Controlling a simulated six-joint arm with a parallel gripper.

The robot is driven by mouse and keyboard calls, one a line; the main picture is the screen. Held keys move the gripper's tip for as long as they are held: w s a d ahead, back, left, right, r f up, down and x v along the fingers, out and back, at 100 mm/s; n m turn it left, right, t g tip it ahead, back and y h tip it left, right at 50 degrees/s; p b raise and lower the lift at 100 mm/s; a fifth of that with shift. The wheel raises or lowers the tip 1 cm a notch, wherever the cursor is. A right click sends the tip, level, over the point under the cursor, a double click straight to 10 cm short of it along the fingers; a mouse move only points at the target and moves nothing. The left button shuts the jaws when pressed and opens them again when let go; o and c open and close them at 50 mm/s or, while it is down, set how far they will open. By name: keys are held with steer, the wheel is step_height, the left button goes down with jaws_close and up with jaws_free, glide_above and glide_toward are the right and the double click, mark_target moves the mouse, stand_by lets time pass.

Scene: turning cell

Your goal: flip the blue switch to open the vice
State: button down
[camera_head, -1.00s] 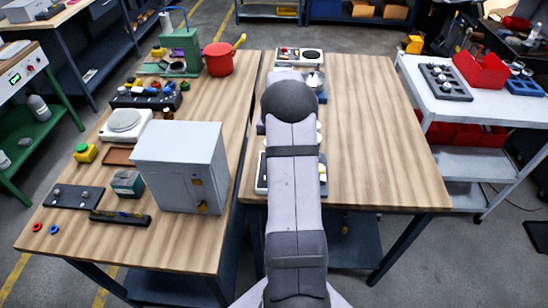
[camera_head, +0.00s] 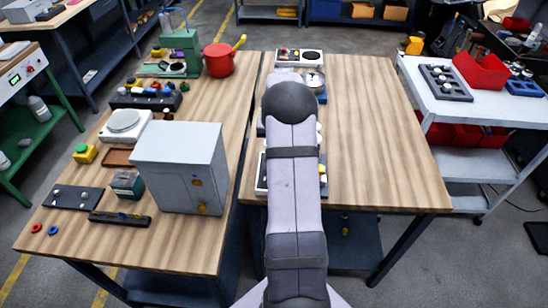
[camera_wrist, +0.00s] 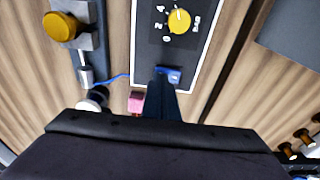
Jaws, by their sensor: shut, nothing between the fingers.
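In the wrist view, my gripper (camera_wrist: 163,92) is shut and empty. Its dark fingers reach over the lower edge of a dark control panel with a white border (camera_wrist: 139,42). The blue switch (camera_wrist: 172,73) shows just beyond the fingertips, partly hidden by them; I cannot tell whether they touch it or which way it is flipped. A yellow dial knob (camera_wrist: 180,20) with numbers around it is on the same panel. In the head view, my arm hides the gripper and most of this panel (camera_head: 261,172). I cannot clearly make out the vice.
A pink-red block (camera_wrist: 136,102) lies beside the fingers, and a grey fixture with a round yellow top (camera_wrist: 64,26) stands left of the panel. In the head view, a grey cabinet (camera_head: 180,160) stands left of my arm. The table's right side (camera_head: 380,130) is clear.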

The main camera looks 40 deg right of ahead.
step_height(320, 180, up, 7)
steer(key=p, duration=0.4)
steer(key=shift+f, duration=0.15)
stand_by(0.5)
steer(key=s+a+r+n, duration=0.1)
steer(key=a+r+n, duration=0.2)
steer(key=a, duration=1)
steer(key=s+a+n+g+y+b, duration=0.1)
steer(key=s+a+n, duration=0.5)
steer(key=s+a, duration=1.2)
steer(key=a, duration=0.2)
steer(key=shift+s+a, duration=0.35)
steer(key=shift+a, duration=0.05)
stand_by(1.0)
